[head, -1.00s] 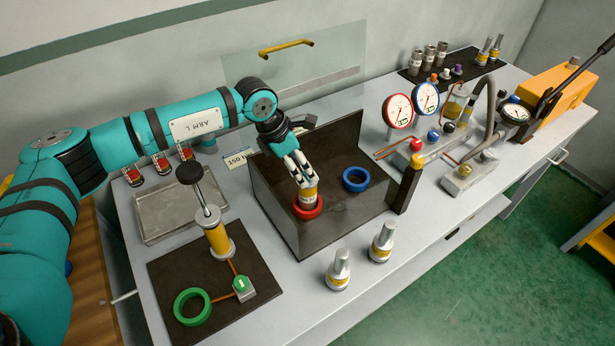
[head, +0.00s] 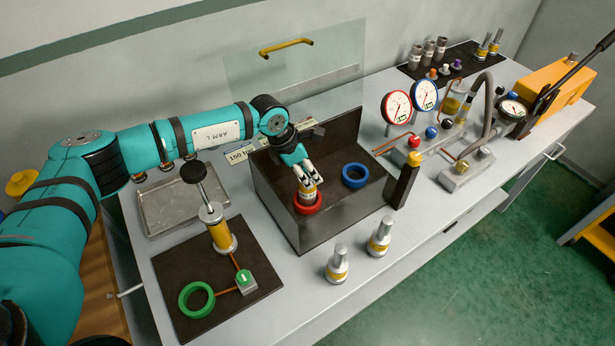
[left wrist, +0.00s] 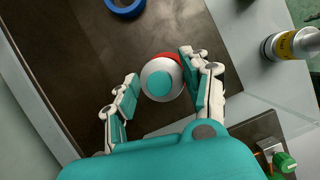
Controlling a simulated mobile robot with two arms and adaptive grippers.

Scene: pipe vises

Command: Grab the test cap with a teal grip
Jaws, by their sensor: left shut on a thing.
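My left gripper (head: 309,183) reaches down into the dark open-topped box (head: 277,202). It is shut on the test cap (head: 308,193), a silver piece with a yellow band that stands upright in the red ring (head: 304,209). In the left wrist view the cap's round teal top (left wrist: 159,83) with its silver rim shows between the two fingers (left wrist: 161,90). The red ring peeks out behind it (left wrist: 169,56). The cap's lower part is hidden in the ring. My right gripper is not in view.
A blue ring (head: 355,176) lies in the box, right of the cap. Two silver-yellow fittings (head: 337,265) (head: 379,238) stand in front of the box. A hand pump (head: 222,235) and green ring (head: 196,299) are on a dark mat at left. Gauges (head: 396,107) stand to the right.

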